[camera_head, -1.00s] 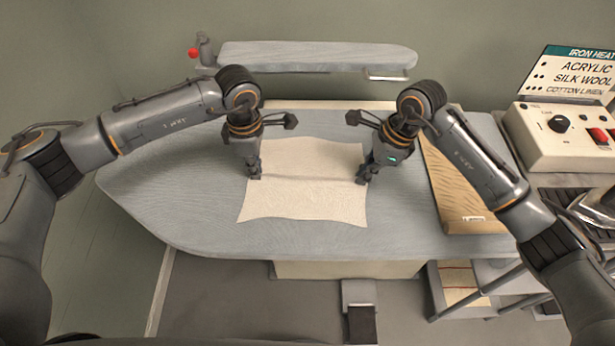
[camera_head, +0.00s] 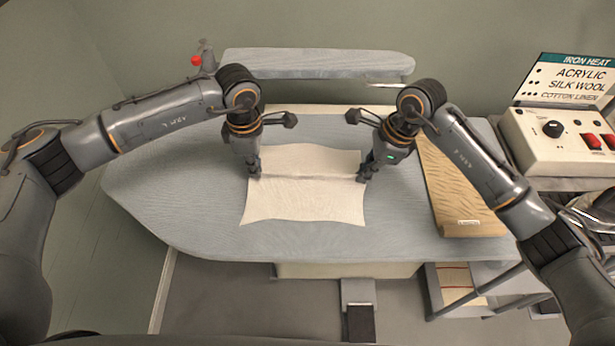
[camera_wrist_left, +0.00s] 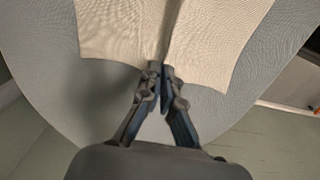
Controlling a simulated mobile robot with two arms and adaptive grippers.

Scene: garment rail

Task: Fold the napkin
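The cream napkin (camera_head: 303,201) lies on the grey ironing board, with a raised crease running across it between my two grippers. It also shows in the left wrist view (camera_wrist_left: 215,40). My left gripper (camera_head: 254,176) is at the napkin's left edge, at the crease. In the left wrist view its fingertips (camera_wrist_left: 160,68) are close together with a ridge of cloth running up from between them. My right gripper (camera_head: 362,179) is at the right edge at the same height; its fingertips look closed on the cloth there, though small.
The ironing board (camera_head: 170,200) has free room left of and in front of the napkin. A tan patterned board (camera_head: 455,190) lies to the right. A control box (camera_head: 560,140) stands further right, and a narrow sleeve board (camera_head: 315,62) is behind.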

